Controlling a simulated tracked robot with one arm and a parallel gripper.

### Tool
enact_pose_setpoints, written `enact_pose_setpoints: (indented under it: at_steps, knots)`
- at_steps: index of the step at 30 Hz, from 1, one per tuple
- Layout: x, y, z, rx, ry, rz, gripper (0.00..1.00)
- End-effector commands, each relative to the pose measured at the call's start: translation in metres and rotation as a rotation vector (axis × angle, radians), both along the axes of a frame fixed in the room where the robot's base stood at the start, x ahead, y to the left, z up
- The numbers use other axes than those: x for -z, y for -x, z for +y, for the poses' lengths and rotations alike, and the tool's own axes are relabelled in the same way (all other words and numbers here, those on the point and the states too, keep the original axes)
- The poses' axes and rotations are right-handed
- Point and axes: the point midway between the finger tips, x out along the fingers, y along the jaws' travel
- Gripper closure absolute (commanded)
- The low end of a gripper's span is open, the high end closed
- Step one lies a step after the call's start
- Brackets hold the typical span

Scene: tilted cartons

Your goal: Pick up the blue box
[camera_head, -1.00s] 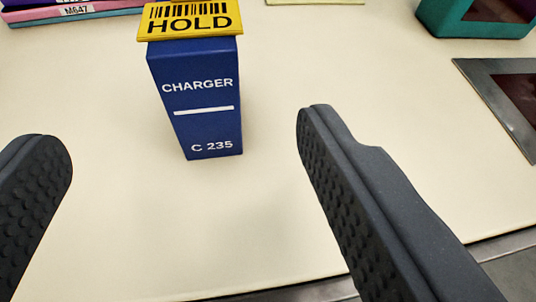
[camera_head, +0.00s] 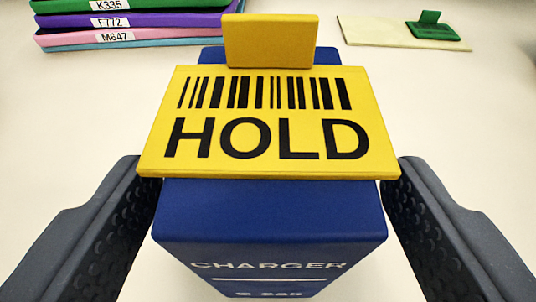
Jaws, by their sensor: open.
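The blue box (camera_head: 270,212) stands upright in the middle of the view, with "CHARGER" lettered on its near face. A yellow plate (camera_head: 270,122) with a barcode and "HOLD" lies on its top and sticks out past its sides. A smaller yellow block (camera_head: 267,41) rises at the plate's back edge. My gripper (camera_head: 270,170) is open, with one dark padded finger on each side of the box. A narrow gap shows between the left finger and the box, and the right finger is close to the plate's edge. The box's foot is out of view.
A stack of coloured folders (camera_head: 135,22) with labels lies at the back left. A pale board (camera_head: 385,33) with a green piece (camera_head: 434,28) on it lies at the back right. The cream table top (camera_head: 470,110) is clear on both sides of the box.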

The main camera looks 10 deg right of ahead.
Motion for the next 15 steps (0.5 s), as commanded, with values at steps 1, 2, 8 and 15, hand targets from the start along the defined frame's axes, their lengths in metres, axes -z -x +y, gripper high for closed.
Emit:
enact_pose_setpoints:
  at_steps: [1,2,8,15]
  knots:
    - [0.006,-0.007,-0.002,0.002,0.000,-0.001,0.29]
    - [0.008,-0.010,-0.003,0.002,0.000,-0.001,0.29]
    - [0.011,-0.027,-0.007,0.001,0.000,-0.002,0.29]
    - [0.012,-0.030,-0.007,0.000,0.000,-0.001,0.29]
